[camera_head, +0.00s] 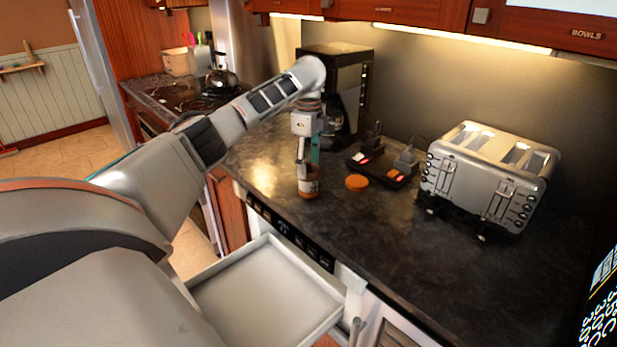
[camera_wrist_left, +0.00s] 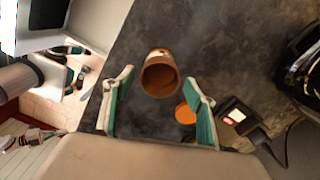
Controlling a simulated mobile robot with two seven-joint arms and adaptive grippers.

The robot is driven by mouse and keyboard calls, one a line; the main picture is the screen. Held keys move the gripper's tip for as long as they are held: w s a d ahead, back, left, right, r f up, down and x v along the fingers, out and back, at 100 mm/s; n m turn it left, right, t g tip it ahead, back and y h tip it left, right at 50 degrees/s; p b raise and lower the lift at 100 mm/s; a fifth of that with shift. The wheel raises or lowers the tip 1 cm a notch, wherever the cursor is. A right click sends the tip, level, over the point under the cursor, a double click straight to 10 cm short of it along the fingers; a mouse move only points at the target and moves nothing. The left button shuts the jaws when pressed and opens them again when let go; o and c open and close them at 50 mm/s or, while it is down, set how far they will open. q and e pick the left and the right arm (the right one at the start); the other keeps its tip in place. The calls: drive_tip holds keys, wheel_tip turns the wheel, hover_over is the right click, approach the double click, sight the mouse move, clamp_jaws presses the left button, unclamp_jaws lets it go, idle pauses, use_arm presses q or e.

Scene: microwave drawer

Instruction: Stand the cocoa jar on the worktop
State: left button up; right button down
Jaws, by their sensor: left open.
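The cocoa jar (camera_head: 309,187), a small orange-brown jar with a pale label, stands upright on the dark worktop (camera_head: 390,235) near its front edge. In the left wrist view the jar (camera_wrist_left: 160,75) shows its open mouth and brown inside. My left gripper (camera_head: 308,160) points down just above the jar. In the left wrist view its two green-padded fingers (camera_wrist_left: 158,82) are spread apart, with the jar between their tips and a gap on each side. My right gripper is in neither view.
An orange disc (camera_head: 357,183), like a lid, lies right of the jar. Behind it are a dark device with red switches (camera_head: 376,168) and a coffee maker (camera_head: 345,90). A toaster (camera_head: 490,175) stands right. An open, empty white drawer (camera_head: 265,290) juts out below the worktop.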

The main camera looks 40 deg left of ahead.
use_arm(q)
wheel_tip(320, 180, up, 6)
drive_tip(key=shift+f, duration=0.2)
idle(0.6)
